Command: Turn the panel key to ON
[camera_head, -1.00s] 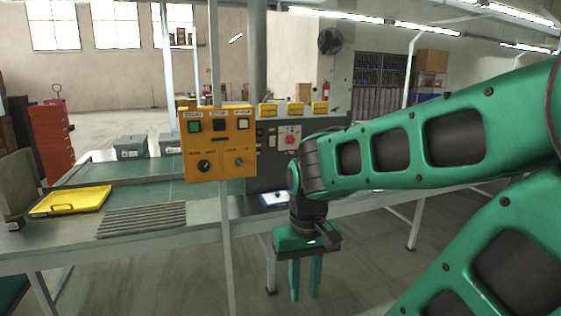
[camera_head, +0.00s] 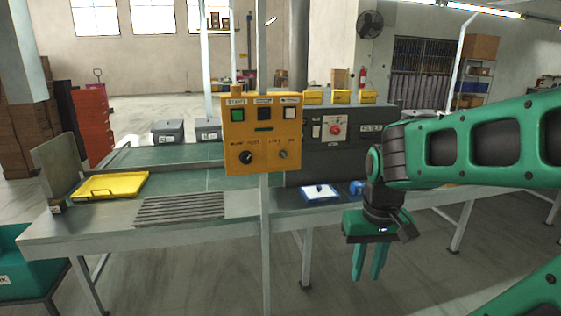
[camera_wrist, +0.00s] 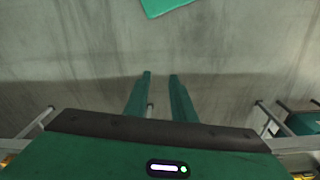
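The yellow control panel (camera_head: 263,135) stands on a post in front of the work table in the head view. It carries a green button, a black one and a white one on top. Below them are a black knob (camera_head: 246,157) at left and a smaller silver key switch (camera_head: 283,154) at right. The panel's lettering is too small to read surely. My gripper (camera_head: 366,275) hangs to the right of and below the panel, pointing down, apart from everything. Its two green fingers are parted with nothing between them, as the wrist view (camera_wrist: 160,78) also shows.
The work table (camera_head: 120,231) holds a yellow tray (camera_head: 120,185), a grey slatted rack (camera_head: 180,208) and a blue-edged white tray (camera_head: 319,192). A grey machine box (camera_head: 345,155) with a red knob stands behind the panel. The floor under my gripper is clear.

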